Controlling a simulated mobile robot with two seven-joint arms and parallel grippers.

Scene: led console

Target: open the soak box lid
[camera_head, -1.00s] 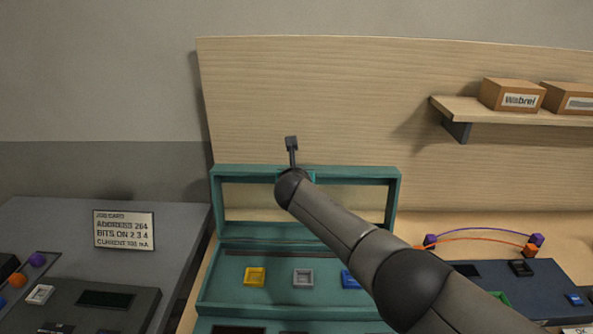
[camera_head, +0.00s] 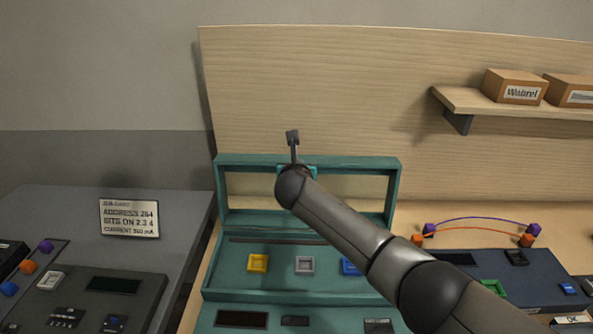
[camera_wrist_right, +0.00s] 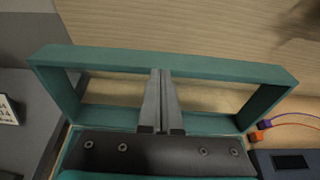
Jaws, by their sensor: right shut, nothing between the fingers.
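The soak box (camera_head: 280,275) is teal, with a yellow, a grey and a blue square button on its inner panel. Its lid (camera_head: 222,190), a teal frame with a see-through opening, stands raised at the back of the box. The lid also shows in the right wrist view (camera_wrist_right: 215,66). My right arm crosses the head view from the lower right, its wrist in front of the lid's top bar. My right gripper (camera_wrist_right: 162,74) is shut and empty, its fingertips overlapping the top bar; contact cannot be told. My left gripper is not in view.
A job card (camera_head: 129,218) stands on the grey bench at left, behind a dark console (camera_head: 95,300). A dark blue console (camera_head: 480,275) with purple and orange cables is at right. A shelf (camera_head: 520,107) with cardboard boxes hangs on the wooden back panel.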

